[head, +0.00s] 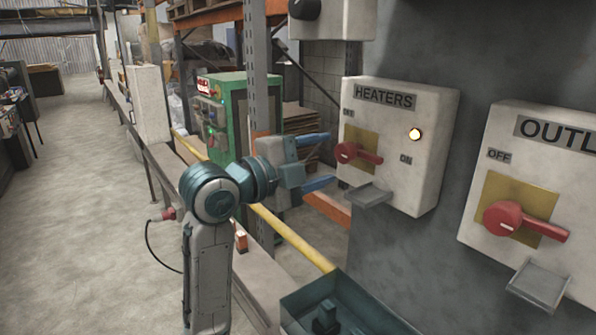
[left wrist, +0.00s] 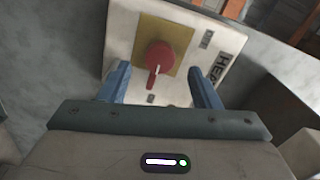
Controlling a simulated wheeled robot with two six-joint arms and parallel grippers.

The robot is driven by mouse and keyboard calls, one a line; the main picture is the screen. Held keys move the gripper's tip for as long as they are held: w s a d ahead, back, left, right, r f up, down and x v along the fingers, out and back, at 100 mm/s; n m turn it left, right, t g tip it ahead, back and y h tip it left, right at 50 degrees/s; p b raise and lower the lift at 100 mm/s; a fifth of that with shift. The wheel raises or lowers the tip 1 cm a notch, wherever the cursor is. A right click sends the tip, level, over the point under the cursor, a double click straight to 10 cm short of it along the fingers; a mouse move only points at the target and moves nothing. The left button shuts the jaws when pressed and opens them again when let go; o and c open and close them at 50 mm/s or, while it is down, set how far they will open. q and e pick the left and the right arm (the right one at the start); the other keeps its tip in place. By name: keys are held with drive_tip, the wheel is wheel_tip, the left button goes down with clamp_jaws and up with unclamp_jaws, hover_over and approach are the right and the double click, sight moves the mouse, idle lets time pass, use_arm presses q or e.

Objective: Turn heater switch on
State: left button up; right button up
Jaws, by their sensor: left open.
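The white HEATERS box (head: 425,150) is on the grey wall in the head view. Its red rotary switch (head: 345,152) sits on a yellow plate, with the handle pointing right and slightly down, toward the ON label (head: 405,160). A lamp (head: 415,134) on the box is lit. My left gripper (head: 326,158) is open just left of the switch. In the left wrist view, the red switch (left wrist: 160,60) lies ahead between the fingertips of the left gripper (left wrist: 162,85). The fingers look apart from the knob. My right gripper is not in view.
A second white box (head: 555,130), labelled OUTL..., with its own red switch (head: 510,217) is at the right. A grey metal tab (head: 367,196) sticks out below the heater switch. A dark open bin (head: 345,300) is below. A metal post (head: 257,70) stands behind my arm.

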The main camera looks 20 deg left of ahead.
use_arm(q)
drive_tip(key=shift+b+v, duration=0.4)
drive_tip(key=shift+v, duration=2.15)
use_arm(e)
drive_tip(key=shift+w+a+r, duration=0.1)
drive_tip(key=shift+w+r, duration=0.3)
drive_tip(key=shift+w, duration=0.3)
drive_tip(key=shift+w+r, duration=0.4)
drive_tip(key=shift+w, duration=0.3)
